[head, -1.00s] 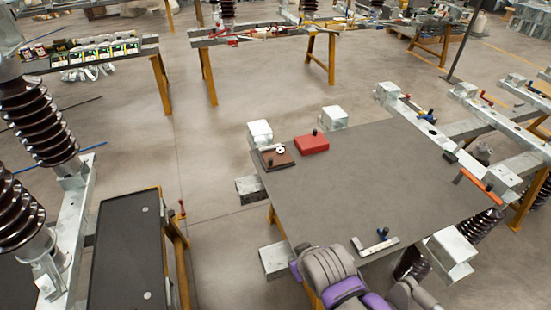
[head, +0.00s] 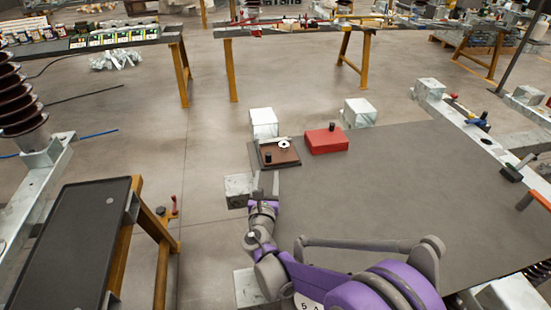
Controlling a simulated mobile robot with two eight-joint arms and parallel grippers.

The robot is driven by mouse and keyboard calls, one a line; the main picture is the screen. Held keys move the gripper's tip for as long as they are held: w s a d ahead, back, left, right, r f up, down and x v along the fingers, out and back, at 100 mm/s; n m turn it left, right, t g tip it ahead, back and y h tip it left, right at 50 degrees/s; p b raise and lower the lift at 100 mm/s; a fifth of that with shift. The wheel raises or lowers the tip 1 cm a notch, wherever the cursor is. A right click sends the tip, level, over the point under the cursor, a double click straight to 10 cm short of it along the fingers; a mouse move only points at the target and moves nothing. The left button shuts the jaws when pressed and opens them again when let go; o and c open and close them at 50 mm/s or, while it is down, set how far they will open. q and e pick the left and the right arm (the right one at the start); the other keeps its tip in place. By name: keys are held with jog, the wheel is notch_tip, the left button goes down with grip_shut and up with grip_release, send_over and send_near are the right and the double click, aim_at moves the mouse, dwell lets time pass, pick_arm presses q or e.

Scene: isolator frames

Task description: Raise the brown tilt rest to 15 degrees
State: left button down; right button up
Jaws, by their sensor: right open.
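The brown tilt rest (head: 284,157) lies at the far left corner of the grey table, beside the red block. It looks flat or nearly so; its exact angle I cannot tell. A round white dial-like part and a small dark knob (head: 268,159) sit on it. My right gripper (head: 266,181) is open and empty, just in front of the rest's near edge, fingers pointing at it. From this view I cannot tell whether the fingertips touch it. My left gripper is not in view.
The grey table top (head: 400,190) is clear in its middle. A red block (head: 326,140) with a dark knob stands right of the rest. Pale metal blocks (head: 264,122) stand along the table's far edge. A dark-topped bench (head: 75,240) stands at left.

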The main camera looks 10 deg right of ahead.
aim_at(268, 157)
jog(key=x, duration=1)
jog(key=shift+w+r, duration=0.1)
jog(key=shift+w, duration=0.2)
jog(key=shift+c, duration=0.2)
grip_shut()
dwell(0.9)
